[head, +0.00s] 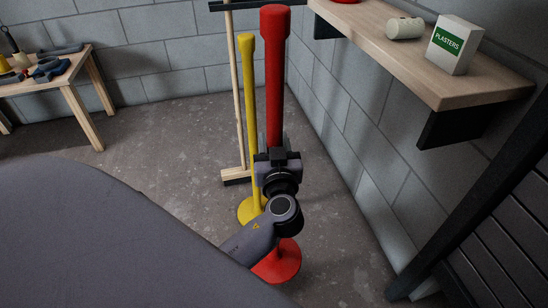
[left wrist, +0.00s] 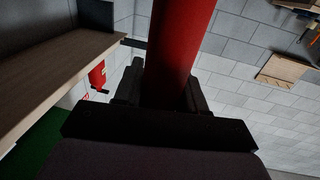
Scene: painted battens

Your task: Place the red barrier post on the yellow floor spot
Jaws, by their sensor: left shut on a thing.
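The red barrier post (head: 274,75) stands upright in the head view, with a round red base (head: 279,262) low in the picture. My left gripper (head: 278,153) is shut around its shaft, partway up. In the left wrist view the red shaft (left wrist: 180,45) sits between the two dark fingers of the gripper (left wrist: 164,95). My forearm and wrist hide the lower shaft, and I cannot tell whether the base touches the floor. No yellow floor spot is clearly visible. My right gripper is not in view.
A yellow post (head: 248,90) with a round base and a wooden broom (head: 237,100) stand close behind, to the left. A wall shelf (head: 415,62) on the right holds a plasters box (head: 455,45) and a pale roll (head: 404,28). A workbench (head: 75,72) stands back left. Floor between is clear.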

